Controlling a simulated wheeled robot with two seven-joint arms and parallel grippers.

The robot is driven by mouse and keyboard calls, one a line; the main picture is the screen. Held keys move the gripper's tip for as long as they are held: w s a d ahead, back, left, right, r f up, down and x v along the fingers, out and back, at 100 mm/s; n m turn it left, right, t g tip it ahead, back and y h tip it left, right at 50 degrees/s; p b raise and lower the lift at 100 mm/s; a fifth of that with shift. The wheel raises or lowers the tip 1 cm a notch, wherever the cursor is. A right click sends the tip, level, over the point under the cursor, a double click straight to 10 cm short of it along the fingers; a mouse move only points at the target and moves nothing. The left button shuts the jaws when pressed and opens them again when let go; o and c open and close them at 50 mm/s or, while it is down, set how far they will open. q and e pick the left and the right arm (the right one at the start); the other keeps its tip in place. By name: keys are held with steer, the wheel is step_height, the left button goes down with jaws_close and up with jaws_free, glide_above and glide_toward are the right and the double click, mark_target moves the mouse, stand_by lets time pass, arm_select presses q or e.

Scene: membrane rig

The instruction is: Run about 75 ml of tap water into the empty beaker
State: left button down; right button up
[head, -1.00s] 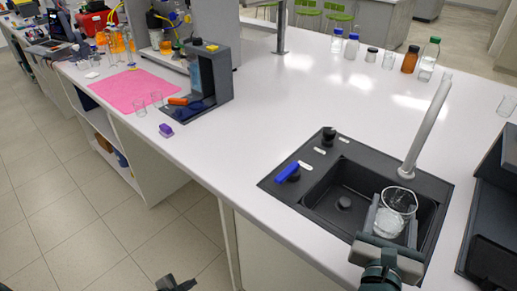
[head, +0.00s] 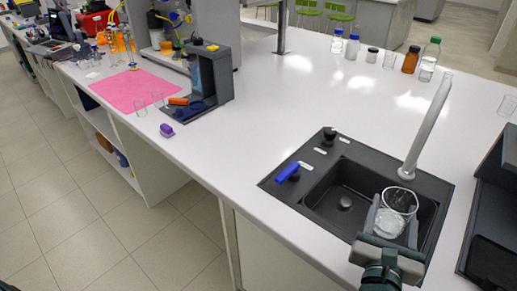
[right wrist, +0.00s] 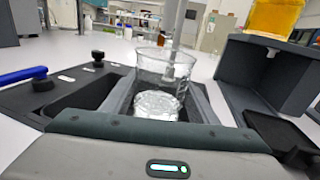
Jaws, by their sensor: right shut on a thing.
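My right gripper (head: 391,226) is shut on a clear glass beaker (head: 400,201) and holds it upright over the right part of the dark sink (head: 318,197). In the right wrist view the beaker (right wrist: 162,72) stands between the fingers. Its lower part shows clear, rippled, bright content that looks like water; I cannot read a level mark. The grey tap (head: 426,128) rises just behind the beaker. No stream is clearly visible. The blue tap lever (head: 288,172) is at the sink's left corner. Only a dark sliver, probably my left gripper (head: 7,287), shows at the bottom left.
A dark stand (head: 492,220) is close to the sink's right. Bottles (head: 410,59) and glassware (head: 507,105) stand at the back.

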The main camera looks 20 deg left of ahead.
mark_target(403, 194)
steer(key=shift+r, duration=0.15)
steer(key=shift+r, duration=2.9)
steer(key=shift+f, duration=0.1)
steer(key=d+f+n+y, duration=0.1)
steer(key=d+f+y, duration=0.1)
steer(key=d+f, duration=0.4)
steer(key=shift+w+d+n+y, duration=0.15)
steer(key=shift+w+n+y, duration=0.15)
steer(key=shift+w, duration=0.1)
stand_by(0.4)
